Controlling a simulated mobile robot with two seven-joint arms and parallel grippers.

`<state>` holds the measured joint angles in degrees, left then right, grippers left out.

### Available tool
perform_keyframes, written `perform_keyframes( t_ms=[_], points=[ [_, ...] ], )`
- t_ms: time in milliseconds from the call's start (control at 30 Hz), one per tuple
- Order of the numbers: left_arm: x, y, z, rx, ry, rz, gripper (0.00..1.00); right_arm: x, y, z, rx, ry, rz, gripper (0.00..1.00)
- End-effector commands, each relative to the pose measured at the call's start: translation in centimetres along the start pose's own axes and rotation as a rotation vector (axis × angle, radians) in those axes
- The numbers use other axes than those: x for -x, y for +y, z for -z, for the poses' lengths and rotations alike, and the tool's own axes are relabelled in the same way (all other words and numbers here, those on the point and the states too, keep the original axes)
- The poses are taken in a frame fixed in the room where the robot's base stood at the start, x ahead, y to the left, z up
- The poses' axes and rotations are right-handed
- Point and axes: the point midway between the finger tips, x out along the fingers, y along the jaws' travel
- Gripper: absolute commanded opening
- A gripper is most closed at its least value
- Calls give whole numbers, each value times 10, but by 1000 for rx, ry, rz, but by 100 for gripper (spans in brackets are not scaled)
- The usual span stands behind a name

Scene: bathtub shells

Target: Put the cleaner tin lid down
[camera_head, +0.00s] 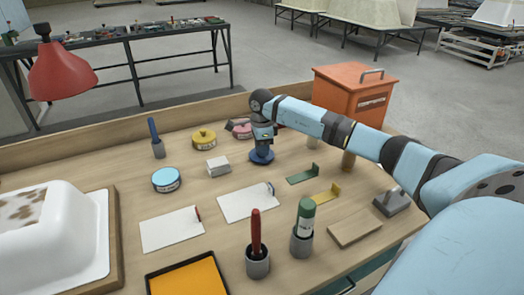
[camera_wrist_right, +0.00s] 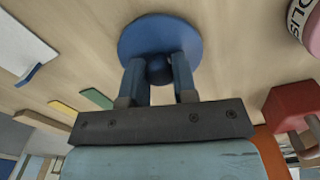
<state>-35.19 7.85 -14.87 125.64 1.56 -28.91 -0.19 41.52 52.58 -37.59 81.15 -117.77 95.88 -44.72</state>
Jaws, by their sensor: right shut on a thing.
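A dark blue round lid (camera_head: 261,156) with a ball knob is under my right gripper (camera_head: 263,143), over the middle of the bench. In the right wrist view the two fingers of the gripper (camera_wrist_right: 160,78) are shut on the knob of the lid (camera_wrist_right: 160,30). The lid is level and low over the bench top; I cannot tell whether it touches. A round light blue tin (camera_head: 166,180) with a pale label stands to the left of it. My left gripper is not in view.
A white sheet (camera_head: 248,202) and a green bracket (camera_head: 303,174) lie in front. An orange box (camera_head: 350,92) stands behind right. Bare wood surrounds the lid.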

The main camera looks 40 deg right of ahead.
Motion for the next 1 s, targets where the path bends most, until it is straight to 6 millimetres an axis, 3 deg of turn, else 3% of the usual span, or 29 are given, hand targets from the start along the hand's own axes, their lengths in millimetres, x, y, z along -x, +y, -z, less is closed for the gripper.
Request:
perform_keyframes(
  t_ms=[67,433,467,533,567,833,1000],
  points=[
    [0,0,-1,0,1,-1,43,-8,0,0,0,-1,0,4],
    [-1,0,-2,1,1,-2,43,-12,0,0,0,-1,2,4],
    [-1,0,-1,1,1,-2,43,-11,0,0,0,-1,2,33],
    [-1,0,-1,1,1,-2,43,-10,0,0,0,-1,2,49],
    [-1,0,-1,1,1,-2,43,-10,0,0,0,-1,2,52],
    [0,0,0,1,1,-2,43,-9,0,0,0,-1,1,52],
    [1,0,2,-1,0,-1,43,10,-1,0,0,-1,4,52]
  ],
)
